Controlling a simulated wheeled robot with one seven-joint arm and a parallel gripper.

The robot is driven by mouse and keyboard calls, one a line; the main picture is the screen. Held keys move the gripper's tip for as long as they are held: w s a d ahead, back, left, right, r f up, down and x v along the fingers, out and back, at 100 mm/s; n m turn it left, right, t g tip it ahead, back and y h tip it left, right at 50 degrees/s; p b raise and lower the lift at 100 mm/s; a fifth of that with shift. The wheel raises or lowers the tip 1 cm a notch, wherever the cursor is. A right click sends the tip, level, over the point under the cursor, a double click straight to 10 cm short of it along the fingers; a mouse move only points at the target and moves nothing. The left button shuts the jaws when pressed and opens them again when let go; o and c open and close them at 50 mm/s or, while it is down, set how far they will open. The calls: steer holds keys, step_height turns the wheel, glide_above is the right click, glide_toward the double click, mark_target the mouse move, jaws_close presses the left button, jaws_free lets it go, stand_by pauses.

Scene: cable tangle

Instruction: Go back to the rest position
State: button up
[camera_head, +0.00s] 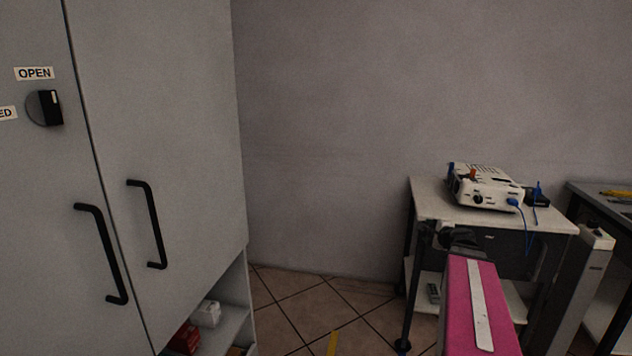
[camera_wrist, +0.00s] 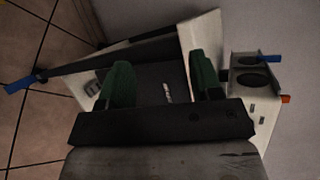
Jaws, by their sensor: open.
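My gripper (camera_wrist: 161,82) shows in the wrist view with its two green fingers spread apart. It is open, and I see nothing held between the fingers. Behind the fingers is a dark surface with a small white mark. In the head view my pink arm reaches up from the bottom toward the front of a small cart (camera_head: 428,200). The dark end of the arm overlaps the cart's front edge, and its fingers cannot be made out there. A white device (camera_head: 487,186) with a blue plug (camera_head: 513,202) and an orange part stands on the cart's top.
A tall grey cabinet (camera_head: 190,90) with black handles fills the left; its open lower shelf (camera_head: 228,325) holds red and white boxes. A darker table (camera_head: 600,192) stands at the far right. Tiled floor (camera_head: 310,300) with a yellow strip is clear between cabinet and cart.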

steer(key=s+a+f+n+g+y, duration=0.2)
steer(key=a+f+n+g, duration=0.3)
steer(key=a, duration=0.5)
steer(key=s+a+f+n+g+h, duration=0.5)
steer(key=s+a+f+n+g, duration=0.4)
steer(key=s+a+f+n, duration=0.4)
steer(key=shift+s+f+n, duration=0.3)
steer(key=shift+s+f, duration=0.3)
steer(key=shift+s, duration=0.6)
